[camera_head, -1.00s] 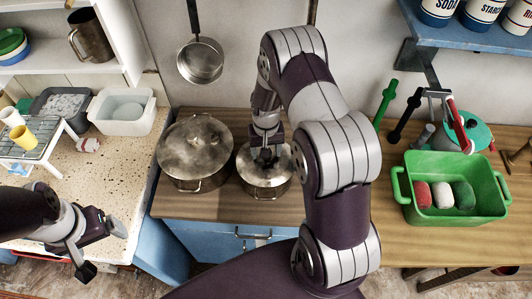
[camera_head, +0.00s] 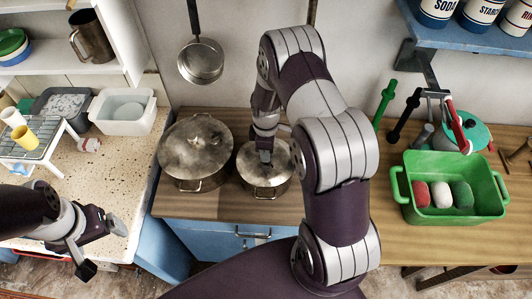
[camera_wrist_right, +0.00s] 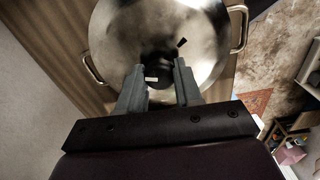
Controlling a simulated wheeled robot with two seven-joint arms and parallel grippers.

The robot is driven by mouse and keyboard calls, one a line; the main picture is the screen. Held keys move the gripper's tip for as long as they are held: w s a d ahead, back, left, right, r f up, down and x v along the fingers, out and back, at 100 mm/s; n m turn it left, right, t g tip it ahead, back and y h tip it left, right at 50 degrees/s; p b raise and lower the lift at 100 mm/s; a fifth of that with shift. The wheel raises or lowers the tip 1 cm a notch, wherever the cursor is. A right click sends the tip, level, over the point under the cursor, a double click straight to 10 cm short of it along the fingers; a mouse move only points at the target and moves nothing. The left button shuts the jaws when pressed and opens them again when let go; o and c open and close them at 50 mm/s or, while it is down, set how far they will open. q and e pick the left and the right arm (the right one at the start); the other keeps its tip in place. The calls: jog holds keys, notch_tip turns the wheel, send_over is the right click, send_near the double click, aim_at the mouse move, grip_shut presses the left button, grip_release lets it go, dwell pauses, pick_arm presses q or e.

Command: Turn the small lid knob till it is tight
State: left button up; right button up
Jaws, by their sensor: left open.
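The small lid sits on the smaller steel pot (camera_head: 265,185) in the head view, and in the right wrist view the lid (camera_wrist_right: 205,30) lies under my fingers. Its dark round knob (camera_wrist_right: 160,67) carries a pale mark. A black mark shows on the lid, up and right of the knob. My right gripper (camera_head: 265,157) points straight down at the knob, which the gripper hides in the head view. In the right wrist view the fingers of my right gripper (camera_wrist_right: 159,72) stand on either side of the knob; contact is unclear. My left gripper (camera_head: 101,246) is open and empty, at lower left.
A larger lidded pot (camera_head: 195,155) stands close on the left. A green tub (camera_head: 455,220) with cloth rolls stands on the right of the wooden counter (camera_head: 350,250). A dish rack (camera_head: 35,145) and white basin (camera_head: 122,110) are at left.

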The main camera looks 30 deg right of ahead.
jog(key=m, duration=0.6)
jog(key=shift+m, duration=0.3)
jog(key=shift+c, duration=0.2)
jog(key=m, duration=0.5)
jog(key=shift+m+p, duration=0.3)
jog(key=shift+m, duration=0.1)
jog(key=m, duration=0.3)
jog(key=shift+m, duration=0.3)
jog(key=o, duration=0.8)
jog(key=shift+o, duration=0.2)
